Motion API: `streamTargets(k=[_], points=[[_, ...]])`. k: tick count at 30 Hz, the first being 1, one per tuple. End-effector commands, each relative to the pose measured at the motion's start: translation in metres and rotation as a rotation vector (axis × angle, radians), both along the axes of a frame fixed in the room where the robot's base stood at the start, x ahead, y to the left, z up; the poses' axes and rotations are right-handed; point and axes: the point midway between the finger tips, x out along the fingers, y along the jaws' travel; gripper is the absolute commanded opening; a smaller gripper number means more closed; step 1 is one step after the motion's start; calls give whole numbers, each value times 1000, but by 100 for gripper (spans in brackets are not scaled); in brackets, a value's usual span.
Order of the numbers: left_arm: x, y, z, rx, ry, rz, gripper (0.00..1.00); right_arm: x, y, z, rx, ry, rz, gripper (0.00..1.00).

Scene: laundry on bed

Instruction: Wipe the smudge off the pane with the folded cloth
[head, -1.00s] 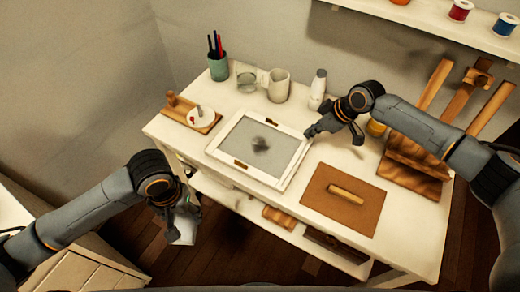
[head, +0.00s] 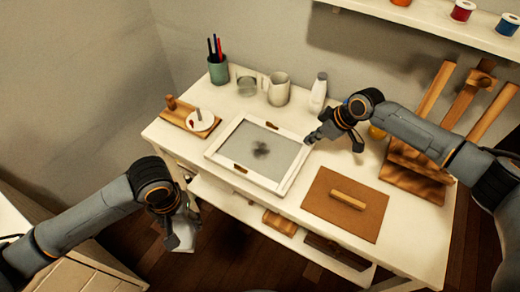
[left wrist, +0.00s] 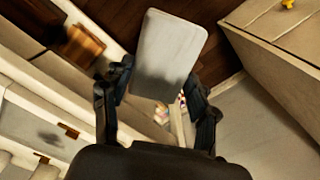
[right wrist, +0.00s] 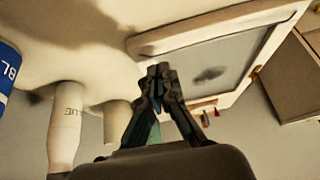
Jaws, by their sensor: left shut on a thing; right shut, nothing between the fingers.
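The framed pane (head: 283,150) lies flat on the white table, with a dark smudge (head: 261,149) near its middle. The smudge also shows in the right wrist view (right wrist: 209,74) and the left wrist view (left wrist: 47,137). My left gripper (head: 184,222) is shut on the folded cloth (head: 183,238), off the table's front left side and apart from the pane. In the left wrist view the pale cloth (left wrist: 165,52) sticks out between the fingers (left wrist: 160,95). My right gripper (head: 311,138) is shut and empty at the pane's right edge; its fingertips meet in the right wrist view (right wrist: 160,75).
Behind the pane stand a pen cup (head: 218,70), a glass (head: 246,84), a white mug (head: 278,89) and a white bottle (head: 318,93). A wooden stand with a small dish (head: 199,119) is left. A brown board (head: 330,213) and wooden rack (head: 410,180) are right.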

Motion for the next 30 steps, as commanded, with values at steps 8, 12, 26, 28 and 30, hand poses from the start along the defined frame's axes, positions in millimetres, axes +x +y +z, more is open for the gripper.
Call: streamTargets(k=[8, 12, 26, 28, 30], points=[[0, 0, 0, 0, 0, 0, 33, 0, 0, 0, 0, 0, 0, 0], [0, 0, 0, 0, 0, 0, 33, 0, 0, 0, 0, 0, 0, 0], [0, 0, -4, 0, 0, 0, 33, 0, 0, -6, 0, 1, 0, 0], [0, 0, -4, 0, 0, 0, 33, 0, 0, -7, 0, 1, 0, 0], [0, 0, -5, 0, 0, 0, 33, 0, 0, -9, 0, 0, 0, 0]])
